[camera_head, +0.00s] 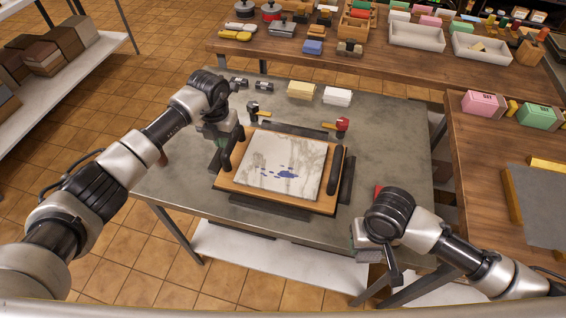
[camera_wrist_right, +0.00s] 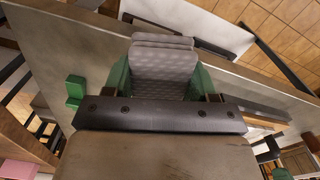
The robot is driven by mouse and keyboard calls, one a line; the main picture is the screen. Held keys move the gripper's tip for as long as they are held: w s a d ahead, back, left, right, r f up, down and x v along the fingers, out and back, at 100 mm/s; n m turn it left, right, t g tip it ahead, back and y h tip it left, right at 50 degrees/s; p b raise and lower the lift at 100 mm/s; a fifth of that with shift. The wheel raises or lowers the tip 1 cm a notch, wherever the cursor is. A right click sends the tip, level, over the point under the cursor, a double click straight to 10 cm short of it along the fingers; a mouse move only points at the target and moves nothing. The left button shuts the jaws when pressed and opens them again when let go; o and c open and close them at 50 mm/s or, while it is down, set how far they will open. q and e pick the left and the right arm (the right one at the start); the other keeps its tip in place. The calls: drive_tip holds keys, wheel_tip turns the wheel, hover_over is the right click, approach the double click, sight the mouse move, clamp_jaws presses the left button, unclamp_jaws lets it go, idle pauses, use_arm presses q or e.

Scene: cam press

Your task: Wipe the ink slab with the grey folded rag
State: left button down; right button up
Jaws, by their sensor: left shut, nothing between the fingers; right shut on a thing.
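The ink slab (camera_head: 285,155) is a pale veined square with dark blue ink spots near its front middle, lying on a wooden board (camera_head: 232,187) on the grey table. My left gripper (camera_head: 228,168) is shut and empty at the left edge of the board; I cannot tell whether it touches the board. My right gripper (camera_head: 366,252) is over the front right of the table, apart from the slab. In the right wrist view the right gripper's green fingers (camera_wrist_right: 162,85) are shut on the grey folded rag (camera_wrist_right: 163,62), which shows patterned layers.
A black bar (camera_head: 336,170) lies along the board's right side. Wooden benches with trays stand behind and right.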

use_arm(q)
drive_tip(key=shift+f+b, duration=0.8)
drive_tip(key=shift+f, duration=0.2)
use_arm(e)
drive_tip(key=shift+f, duration=0.75)
use_arm(q)
drive_tip(key=shift+r, duration=0.1)
